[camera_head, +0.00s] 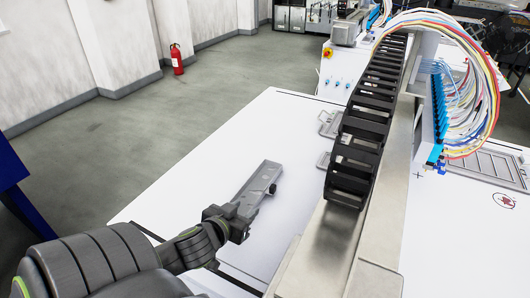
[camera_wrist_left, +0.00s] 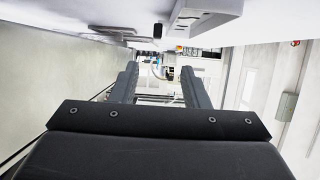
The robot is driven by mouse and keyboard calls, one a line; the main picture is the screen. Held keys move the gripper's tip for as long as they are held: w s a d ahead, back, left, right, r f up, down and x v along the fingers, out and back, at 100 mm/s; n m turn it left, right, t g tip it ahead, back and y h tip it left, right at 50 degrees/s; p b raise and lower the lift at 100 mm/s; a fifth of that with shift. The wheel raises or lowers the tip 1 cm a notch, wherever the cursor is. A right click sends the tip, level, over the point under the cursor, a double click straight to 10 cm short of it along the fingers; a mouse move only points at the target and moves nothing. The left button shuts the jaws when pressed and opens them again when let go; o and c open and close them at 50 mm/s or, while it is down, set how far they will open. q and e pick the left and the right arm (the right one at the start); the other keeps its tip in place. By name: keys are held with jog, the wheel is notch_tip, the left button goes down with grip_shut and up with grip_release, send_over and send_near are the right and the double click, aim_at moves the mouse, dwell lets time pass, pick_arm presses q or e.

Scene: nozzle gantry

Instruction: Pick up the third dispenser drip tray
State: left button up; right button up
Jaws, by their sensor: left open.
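My left gripper (camera_head: 268,176) reaches in from the left and hangs over the white table, its grey fingers pointing away from me. In the left wrist view the two dark fingers (camera_wrist_left: 158,92) stand apart with nothing between them. I cannot pick out the third drip tray for certain. Two small metal frames (camera_head: 329,122) stick out beside the black cable chain, beyond and to the right of my gripper, and are partly hidden by it. A slotted grey panel (camera_head: 492,165) lies on the table at the right. My right gripper is not seen.
The white table (camera_head: 215,150) is bare to the left of my gripper. The black cable chain (camera_head: 368,115) and metal rail (camera_head: 325,240) stand close to its right. Coloured hoses (camera_head: 485,75) arch behind. A red fire extinguisher (camera_head: 177,59) stands by the far wall.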

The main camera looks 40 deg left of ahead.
pick_arm(q)
send_near(271, 188)
jog(key=p+x, duration=0.1)
jog(key=x, duration=0.2)
jog(key=shift+a+f, duration=0.2)
jog(key=shift+f, duration=0.1)
jog(key=shift+w+a+f, duration=0.15)
jog(key=shift+w+f, duration=0.05)
jog(key=shift+w, duration=0.25)
jog(key=shift+w+p, duration=0.3)
jog(key=shift+w, duration=0.15)
jog(key=x, duration=0.3)
jog(key=shift+w+p, duration=0.15)
jog(key=shift+p, duration=0.25)
jog(key=shift+w+a+f, duration=0.15)
jog(key=shift+w+f, duration=0.1)
jog(key=shift+w, duration=0.3)
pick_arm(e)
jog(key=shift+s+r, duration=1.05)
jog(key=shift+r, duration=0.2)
pick_arm(q)
grip_shut()
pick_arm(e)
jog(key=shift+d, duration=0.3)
